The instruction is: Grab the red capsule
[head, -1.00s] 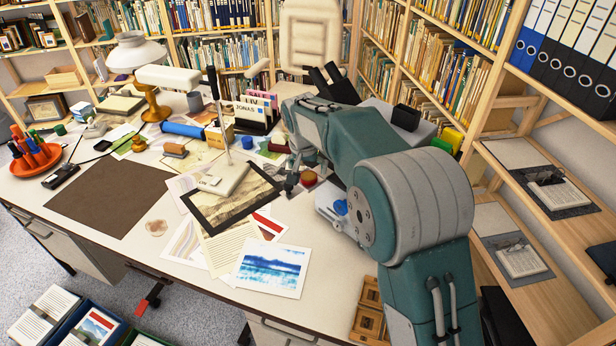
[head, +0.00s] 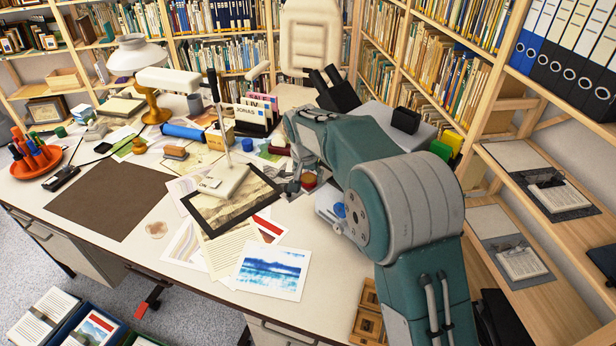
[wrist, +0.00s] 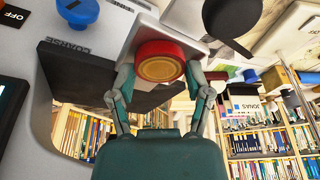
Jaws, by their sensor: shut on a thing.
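The red capsule (wrist: 160,62) is a short red cylinder with a tan round end, in the top middle of the wrist view. My gripper (wrist: 159,78) has one finger on each side of it and is shut on it. Behind the capsule is a pale grey housing, and I cannot tell whether the two touch. In the head view the capsule (head: 309,181) shows small beside my gripper (head: 292,186), low over the right part of the desk and partly hidden by my arm.
A grey device with a blue knob (wrist: 77,10) and a dark plate (wrist: 90,75) is close on the left in the wrist view. A framed print (head: 240,212) and loose sheets lie left of my gripper. Bookshelves (head: 440,70) stand behind and right.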

